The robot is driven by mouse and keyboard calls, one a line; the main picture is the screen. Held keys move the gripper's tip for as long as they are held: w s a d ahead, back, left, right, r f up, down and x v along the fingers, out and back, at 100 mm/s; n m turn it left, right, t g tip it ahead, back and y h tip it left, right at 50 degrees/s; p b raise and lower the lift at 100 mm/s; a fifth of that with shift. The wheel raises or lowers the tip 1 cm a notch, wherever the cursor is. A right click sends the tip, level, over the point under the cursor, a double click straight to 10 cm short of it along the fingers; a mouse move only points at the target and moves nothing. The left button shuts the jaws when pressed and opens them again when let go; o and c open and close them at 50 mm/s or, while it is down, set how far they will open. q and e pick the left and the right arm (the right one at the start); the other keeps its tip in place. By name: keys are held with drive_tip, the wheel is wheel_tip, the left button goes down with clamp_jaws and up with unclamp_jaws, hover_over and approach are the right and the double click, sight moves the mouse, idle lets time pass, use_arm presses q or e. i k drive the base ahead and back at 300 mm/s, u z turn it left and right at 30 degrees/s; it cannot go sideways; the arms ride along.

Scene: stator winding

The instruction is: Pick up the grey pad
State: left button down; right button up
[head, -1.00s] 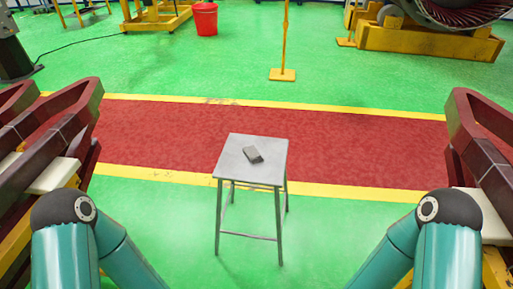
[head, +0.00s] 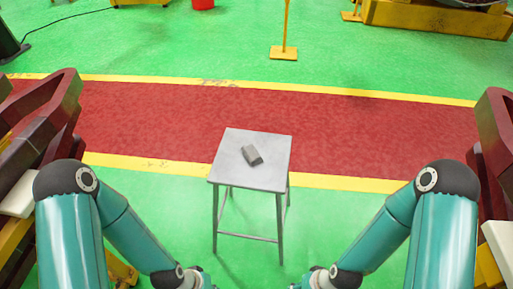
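The grey pad (head: 252,155) is a small dark grey block lying on top of a light grey metal stool (head: 268,176), near the middle of the seat. The stool stands upright ahead of me in the head view. My two teal arms come in from the lower left and lower right, with their forearms angled inward below the stool's seat. Both grippers are cut off by the bottom edge of the picture, so neither shows. Nothing touches the pad except the stool.
Dark red and yellow frames (head: 45,115) stand close on my left, with similar ones (head: 494,120) on my right. A yellow post on a base (head: 283,53) stands beyond the red floor strip. The floor around the stool is clear.

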sight(251, 152)
drive_tip(key=u, duration=0.1)
drive_tip(key=k, duration=1.2)
drive_tip(key=u, duration=0.55)
drive_tip(key=i, duration=1.85)
drive_tip(key=z, duration=0.45)
